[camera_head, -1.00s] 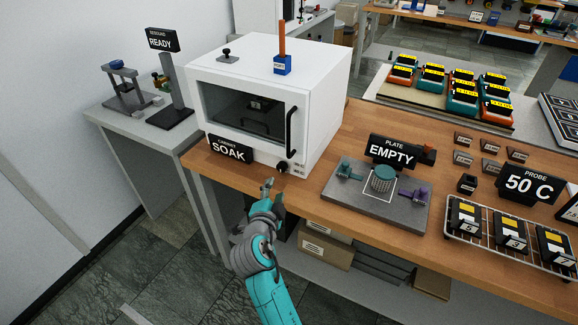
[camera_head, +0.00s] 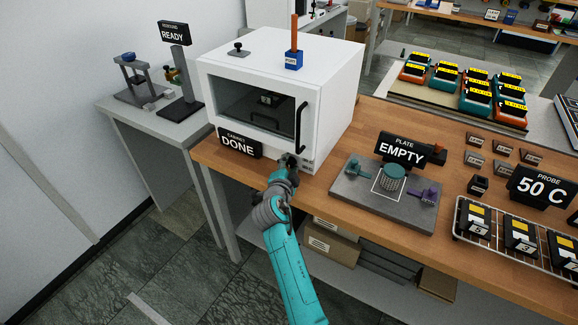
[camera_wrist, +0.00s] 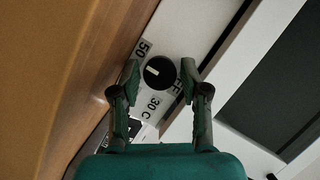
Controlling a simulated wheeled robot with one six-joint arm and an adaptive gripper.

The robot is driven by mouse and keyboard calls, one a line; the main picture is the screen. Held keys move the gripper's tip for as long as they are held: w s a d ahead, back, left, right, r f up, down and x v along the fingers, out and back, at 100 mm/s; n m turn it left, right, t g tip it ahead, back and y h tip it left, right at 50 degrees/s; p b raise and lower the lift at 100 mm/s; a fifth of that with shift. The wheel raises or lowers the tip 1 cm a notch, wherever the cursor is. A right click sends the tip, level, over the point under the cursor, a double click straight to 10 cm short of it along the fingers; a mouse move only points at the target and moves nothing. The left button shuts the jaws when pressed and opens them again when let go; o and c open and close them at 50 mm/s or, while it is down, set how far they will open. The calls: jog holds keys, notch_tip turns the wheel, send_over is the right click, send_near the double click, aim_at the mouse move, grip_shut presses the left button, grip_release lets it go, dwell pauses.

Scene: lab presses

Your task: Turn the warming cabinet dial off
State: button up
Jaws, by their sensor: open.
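The white warming cabinet (camera_head: 255,135) stands on the wooden bench, its dark-windowed door shut, with a dark object visible inside. Its sign (camera_head: 238,144) reads DONE. The round black dial (camera_wrist: 159,73) shows in the wrist view, its white mark on the left half of its face. Labels 50, 30 C and a partly hidden one ending in FF surround it. My gripper (camera_wrist: 160,76) is open, with one fingertip on each side of the dial; I cannot tell whether they touch it. In the head view my gripper (camera_head: 290,162) is at the cabinet's lower front and covers the dial.
The black door handle (camera_head: 301,127) is just above my gripper. A grey plate station (camera_head: 350,193) with an EMPTY sign (camera_head: 402,149) is to the right. A blue block (camera_head: 293,60) with an orange stick stands on the cabinet. Open floor lies at the lower left.

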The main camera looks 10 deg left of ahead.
grip_shut()
